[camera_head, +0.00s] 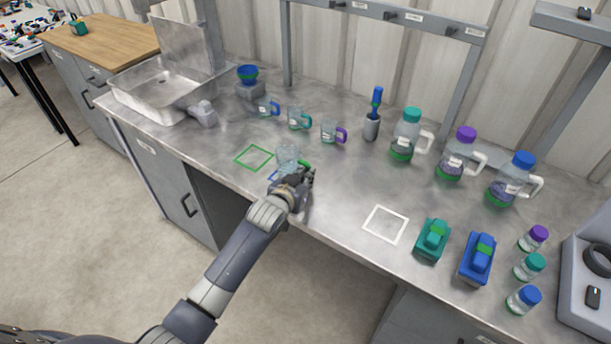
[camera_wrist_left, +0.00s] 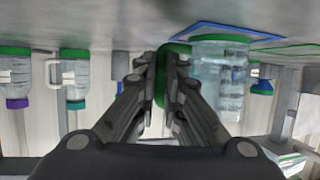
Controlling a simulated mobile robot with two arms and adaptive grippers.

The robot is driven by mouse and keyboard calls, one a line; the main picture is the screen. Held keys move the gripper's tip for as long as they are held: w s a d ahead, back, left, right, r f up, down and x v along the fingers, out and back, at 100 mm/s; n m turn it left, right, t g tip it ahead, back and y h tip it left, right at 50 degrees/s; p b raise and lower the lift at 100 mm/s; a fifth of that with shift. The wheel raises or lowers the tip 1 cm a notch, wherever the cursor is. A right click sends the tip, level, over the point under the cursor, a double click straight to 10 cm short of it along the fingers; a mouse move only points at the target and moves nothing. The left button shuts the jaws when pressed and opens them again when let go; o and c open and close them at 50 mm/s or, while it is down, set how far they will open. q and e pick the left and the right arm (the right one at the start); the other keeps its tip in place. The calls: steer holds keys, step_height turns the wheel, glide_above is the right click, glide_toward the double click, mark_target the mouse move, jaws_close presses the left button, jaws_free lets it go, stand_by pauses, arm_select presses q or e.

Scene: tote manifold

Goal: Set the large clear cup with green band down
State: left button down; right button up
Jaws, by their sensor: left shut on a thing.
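The large clear cup with green band (camera_head: 287,156) is upright over the bench, at a blue outlined square (camera_head: 273,174). My left gripper (camera_head: 303,174) is shut on its green handle, on the cup's right side. In the left wrist view, which is upside down, the clear cup (camera_wrist_left: 220,80) is beside the fingers (camera_wrist_left: 170,72), with the green handle between them. Its green-banded base is close to the bench by the blue outline (camera_wrist_left: 260,32). I cannot tell whether it touches. The gripper hides part of the blue square. My right gripper is not in view.
A green outlined square (camera_head: 254,157) is empty, left of the cup. Several smaller clear mugs (camera_head: 299,119) stand behind. Lidded jugs (camera_head: 406,138) stand at the back right. A white outlined square (camera_head: 385,225) is empty, with a green device (camera_head: 432,240) beside it.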

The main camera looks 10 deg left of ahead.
arm_select(q)
steer(key=shift+f, duration=0.1)
steer(key=c, duration=1.7)
jaws_free()
steer(key=v, duration=1.2)
steer(key=shift+b, duration=0.45)
steer(key=shift+s, duration=0.1)
